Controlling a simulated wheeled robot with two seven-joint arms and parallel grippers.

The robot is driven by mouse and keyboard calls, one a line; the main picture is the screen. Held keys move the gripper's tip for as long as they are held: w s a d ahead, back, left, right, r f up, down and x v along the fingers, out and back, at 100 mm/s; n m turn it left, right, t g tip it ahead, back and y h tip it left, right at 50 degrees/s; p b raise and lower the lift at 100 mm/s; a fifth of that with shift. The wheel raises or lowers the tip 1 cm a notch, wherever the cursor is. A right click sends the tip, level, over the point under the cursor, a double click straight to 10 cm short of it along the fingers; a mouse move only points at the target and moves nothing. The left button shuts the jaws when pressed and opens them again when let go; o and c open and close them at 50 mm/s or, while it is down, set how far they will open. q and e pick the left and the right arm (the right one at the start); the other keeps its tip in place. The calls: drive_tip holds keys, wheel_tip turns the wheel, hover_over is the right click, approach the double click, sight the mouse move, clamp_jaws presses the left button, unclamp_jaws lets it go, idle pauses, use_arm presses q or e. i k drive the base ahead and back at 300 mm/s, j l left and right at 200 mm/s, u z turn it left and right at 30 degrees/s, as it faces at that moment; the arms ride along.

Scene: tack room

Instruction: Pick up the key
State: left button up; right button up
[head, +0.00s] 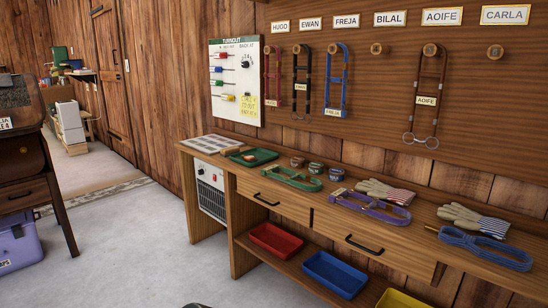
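I cannot make out a key for certain in the head view. A green tray (262,161) on the wooden bench holds a small orange-red item (249,157), too small to identify.
The bench (225,166) also carries small pots (315,168), coiled halters (370,206) and gloves (385,192). Below are a red bin (275,241) and blue bin (334,274). Halters hang under name plates. A dark cabinet (20,160) stands left. Grey floor (130,240) between is clear.

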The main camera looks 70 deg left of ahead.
sight(249, 159)
drive_tip(key=u, duration=2.55)
